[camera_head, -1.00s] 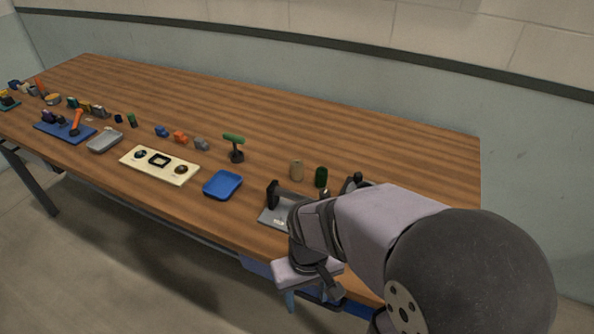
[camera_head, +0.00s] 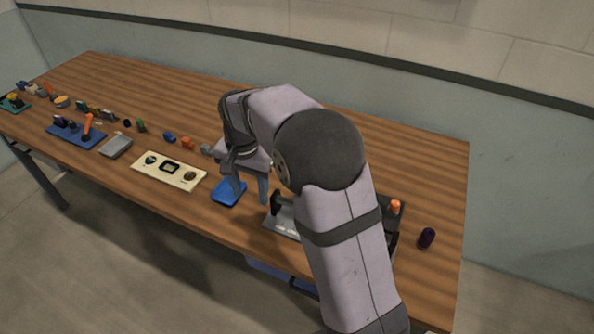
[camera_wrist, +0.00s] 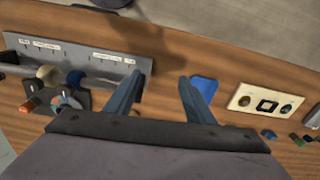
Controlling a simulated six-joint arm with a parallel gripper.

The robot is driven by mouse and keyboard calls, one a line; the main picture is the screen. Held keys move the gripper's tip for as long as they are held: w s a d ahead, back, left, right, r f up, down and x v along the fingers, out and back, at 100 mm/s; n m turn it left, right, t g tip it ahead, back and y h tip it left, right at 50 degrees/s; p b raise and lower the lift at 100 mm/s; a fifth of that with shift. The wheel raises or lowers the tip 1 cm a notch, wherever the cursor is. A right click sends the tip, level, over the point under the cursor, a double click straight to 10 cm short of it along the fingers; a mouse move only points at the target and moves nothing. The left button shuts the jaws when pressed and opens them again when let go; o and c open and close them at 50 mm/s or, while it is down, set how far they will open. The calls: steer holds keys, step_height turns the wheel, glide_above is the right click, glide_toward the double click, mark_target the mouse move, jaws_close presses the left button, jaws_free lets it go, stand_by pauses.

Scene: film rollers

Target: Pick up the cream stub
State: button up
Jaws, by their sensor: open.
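A rounded cream piece (camera_wrist: 47,74), possibly the cream stub, shows in the wrist view beside the grey labelled rack (camera_wrist: 85,58), at the left. A blue rounded piece (camera_wrist: 75,78) is just right of it. I cannot make out the cream piece in the head view, where my arm covers much of the rack. My gripper (camera_wrist: 162,82) is open, with nothing between its two blue fingers. In the head view my gripper (camera_head: 251,200) points down near the blue tray (camera_head: 229,193), left of the rack.
An orange-topped piece (camera_head: 396,206) and a dark purple upright piece (camera_head: 427,238) stand right of my arm. A cream panel (camera_head: 168,172) with round and square fittings lies left of the blue tray. Several small parts stand farther left. The table's back strip is clear.

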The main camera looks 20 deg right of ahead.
steer(key=w+d+f+n+h+b, duration=0.2)
steer(key=w+d+n+h, duration=0.1)
steer(key=n, duration=0.4)
steer(key=w+d+f+n+h+b, duration=0.3)
steer(key=w+n, duration=0.1)
steer(key=n, duration=0.3)
steer(key=w+d+f+n+h+b, duration=0.2)
steer(key=w+d+n+h+b, duration=0.1)
steer(key=n, duration=0.3)
steer(key=shift+w+f+n+h, duration=0.3)
steer(key=shift+w+n+h, duration=0.15)
steer(key=shift+w, duration=0.3)
steer(key=n+h, duration=0.1)
steer(key=n+h+b, duration=0.1)
steer(key=n, duration=0.1)
steer(key=shift+w+d+f, duration=0.1)
steer(key=shift+w+d, duration=0.1)
steer(key=shift+d, duration=0.1)
steer(key=shift+s+d+r+n+g+h+b, duration=0.15)
steer(key=shift+n+h+b, duration=0.25)
steer(key=shift+n, duration=0.2)
steer(key=shift+s+a+r+n+g+h+b, duration=0.15)
steer(key=shift+n+h+b, duration=0.15)
steer(key=shift+n, duration=0.25)
steer(key=shift+w+d, duration=0.1)
steer(key=shift+d, duration=0.1)
steer(key=shift+x, duration=1)
steer(key=shift+d, duration=0.15)
